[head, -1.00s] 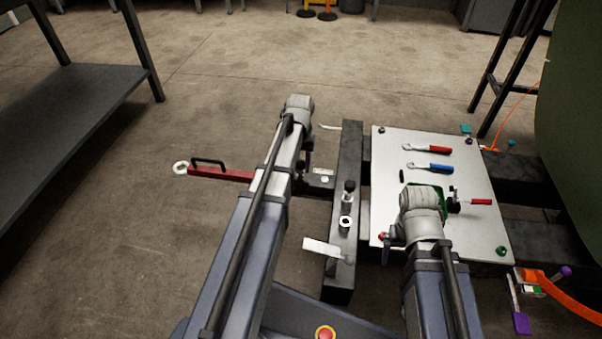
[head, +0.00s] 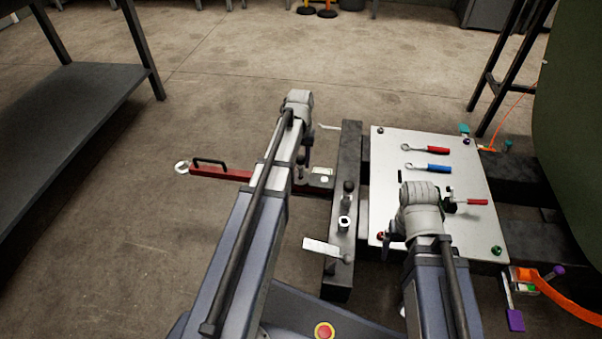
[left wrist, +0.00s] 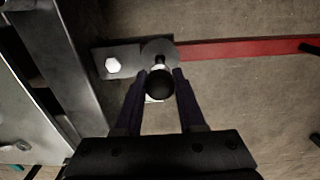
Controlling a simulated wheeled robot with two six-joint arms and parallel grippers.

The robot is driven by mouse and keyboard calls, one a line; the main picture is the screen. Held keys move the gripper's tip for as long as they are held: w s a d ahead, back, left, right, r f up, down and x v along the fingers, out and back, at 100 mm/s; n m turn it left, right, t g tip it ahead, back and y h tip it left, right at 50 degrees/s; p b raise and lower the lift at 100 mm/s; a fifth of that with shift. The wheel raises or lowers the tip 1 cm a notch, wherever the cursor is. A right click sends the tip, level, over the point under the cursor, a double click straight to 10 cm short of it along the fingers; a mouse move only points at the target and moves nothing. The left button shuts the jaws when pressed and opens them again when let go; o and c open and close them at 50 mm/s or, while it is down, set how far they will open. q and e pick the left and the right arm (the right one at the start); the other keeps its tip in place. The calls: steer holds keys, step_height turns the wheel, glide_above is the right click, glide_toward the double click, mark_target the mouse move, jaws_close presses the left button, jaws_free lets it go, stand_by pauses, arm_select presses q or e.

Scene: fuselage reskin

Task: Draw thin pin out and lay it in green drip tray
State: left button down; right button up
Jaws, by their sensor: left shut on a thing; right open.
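A pin with a round black knob (left wrist: 160,85) stands at the joint between the red bar (left wrist: 240,48) and a grey lug plate (left wrist: 118,62). My left gripper (left wrist: 157,76) is shut on this pin, one finger on each side below the knob. In the head view my left gripper (head: 303,165) is over the inner end of the red bar (head: 222,173), and my arm hides the joint. My right gripper (head: 442,207) is open over the pale board (head: 388,190).
A dark beam (head: 349,145) with upright fittings (head: 346,222) stands between my arms. A red-handled wrench (head: 432,149), a blue-handled wrench (head: 434,168) and a red-gripped crank (head: 476,202) lie on the board. A dark bench (head: 60,110) is at left; the floor before it is clear.

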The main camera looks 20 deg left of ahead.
arm_select(q)
steer(key=shift+r, duration=0.35)
arm_select(e)
steer(key=shift+r, duration=0.35)
arm_select(q)
steer(key=shift+r+p, duration=1.4)
steer(key=shift+p, duration=0.25)
arm_select(e)
step_height(320, 180, up, 3)
steer(key=shift+f, duration=0.15)
arm_select(q)
steer(key=shift+f, duration=0.1)
